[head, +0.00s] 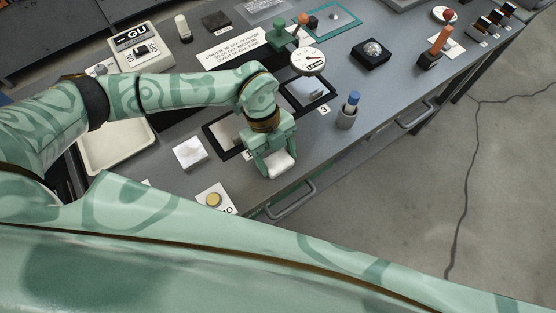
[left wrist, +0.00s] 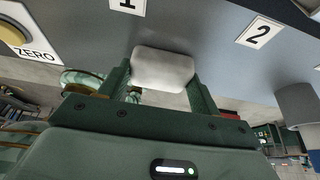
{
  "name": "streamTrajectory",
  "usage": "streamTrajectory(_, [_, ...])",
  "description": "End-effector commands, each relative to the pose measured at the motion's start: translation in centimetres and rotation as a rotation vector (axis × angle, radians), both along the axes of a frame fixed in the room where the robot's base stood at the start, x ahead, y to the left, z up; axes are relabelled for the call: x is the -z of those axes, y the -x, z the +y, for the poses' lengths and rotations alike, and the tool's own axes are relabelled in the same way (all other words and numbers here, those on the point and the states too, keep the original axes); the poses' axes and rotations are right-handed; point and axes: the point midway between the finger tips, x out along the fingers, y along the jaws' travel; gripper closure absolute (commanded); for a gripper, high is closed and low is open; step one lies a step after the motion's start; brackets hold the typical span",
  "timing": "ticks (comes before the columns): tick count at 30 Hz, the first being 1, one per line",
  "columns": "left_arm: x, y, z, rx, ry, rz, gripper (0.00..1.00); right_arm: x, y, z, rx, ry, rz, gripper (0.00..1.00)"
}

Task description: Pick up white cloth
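The white cloth (head: 281,165) looks like a small, rounded, folded pad. It sits between the fingertips of my left gripper (head: 273,158), near the front edge of the grey table. In the left wrist view the cloth (left wrist: 163,70) spans the space between the two green fingers, which touch its sides. The gripper (left wrist: 160,85) looks shut on it. The fingers partly hide the cloth in the head view, and I cannot tell whether it touches the table. My right gripper is not in view.
A white block-like item (head: 189,153) and a round yellow button (head: 213,200) lie left of the gripper. A black-framed tray (head: 328,97) and a blue-topped grey cup (head: 348,110) stand right. A drawer handle (head: 290,202) juts from the front. A beige tray (head: 115,150) lies left.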

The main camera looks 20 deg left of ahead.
Motion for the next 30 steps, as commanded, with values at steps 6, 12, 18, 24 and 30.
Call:
streamTrajectory(6, [0.0,0.0,0.0,0.0,0.0,0.0,0.59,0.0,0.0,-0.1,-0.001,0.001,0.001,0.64])
streamTrajectory(12, [-0.9,-0.1,0.0,0.0,0.001,-0.002,0.59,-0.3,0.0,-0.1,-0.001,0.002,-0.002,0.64])
streamTrajectory(18, [-4.2,0.0,0.8,-0.002,0.0,-0.003,0.59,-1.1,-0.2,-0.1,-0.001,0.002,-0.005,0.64])
streamTrajectory(24, [-9.1,0.5,5.0,-0.003,-0.002,-0.005,0.59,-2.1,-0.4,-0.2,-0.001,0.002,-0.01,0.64])
streamTrajectory(30, [-11.4,1.2,10.2,-0.005,-0.004,0.0,0.59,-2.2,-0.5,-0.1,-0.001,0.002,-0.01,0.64])
